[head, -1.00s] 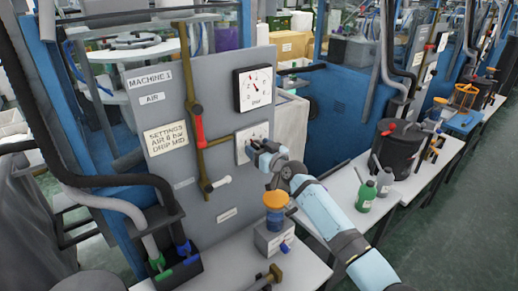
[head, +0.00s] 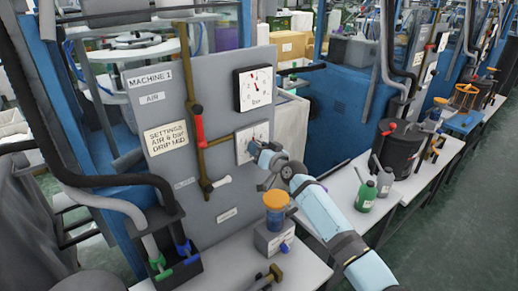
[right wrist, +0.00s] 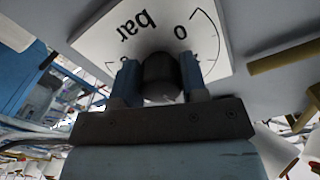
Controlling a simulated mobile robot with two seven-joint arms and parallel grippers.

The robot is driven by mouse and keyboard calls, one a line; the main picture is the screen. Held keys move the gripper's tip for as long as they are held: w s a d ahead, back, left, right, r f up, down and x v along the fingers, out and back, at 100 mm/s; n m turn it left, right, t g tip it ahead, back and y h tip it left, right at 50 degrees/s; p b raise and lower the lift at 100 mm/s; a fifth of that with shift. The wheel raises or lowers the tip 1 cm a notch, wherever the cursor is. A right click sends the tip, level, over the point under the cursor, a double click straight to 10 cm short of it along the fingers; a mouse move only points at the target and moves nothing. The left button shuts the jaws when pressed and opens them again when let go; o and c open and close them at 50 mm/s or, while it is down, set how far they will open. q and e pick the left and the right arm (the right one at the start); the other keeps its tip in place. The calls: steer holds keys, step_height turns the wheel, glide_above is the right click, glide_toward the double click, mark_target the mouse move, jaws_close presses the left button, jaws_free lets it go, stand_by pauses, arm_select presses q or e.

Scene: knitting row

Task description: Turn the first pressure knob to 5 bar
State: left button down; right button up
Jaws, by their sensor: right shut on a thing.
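The first pressure knob (right wrist: 162,76) is a dark round knob on a white dial plate (head: 242,147) on the grey MACHINE 1 panel. In the head view my right gripper (head: 256,147) covers most of it. In the right wrist view my right gripper (right wrist: 160,80) has one finger on each side of the knob and is shut on it. The plate's "bar" and "0" marks appear upside down there. Above it, a square white gauge (head: 243,98) has a red needle pointing up and slightly left. The scale numbers are too small to read. My left gripper is out of view.
A brass pipe with a red lever (head: 200,130) runs left of the dial, with a white-handled valve (head: 220,182) below.

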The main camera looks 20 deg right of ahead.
steer(key=m, duration=0.3)
steer(key=shift+m, duration=0.4)
steer(key=shift+m+p, duration=0.4)
steer(key=shift+m, duration=1.4)
steer(key=o, duration=0.9)
steer(key=shift+s, duration=0.1)
steer(key=v, duration=1.3)
steer(key=shift+s+d+r, duration=0.1)
steer(key=shift+s, duration=0.25)
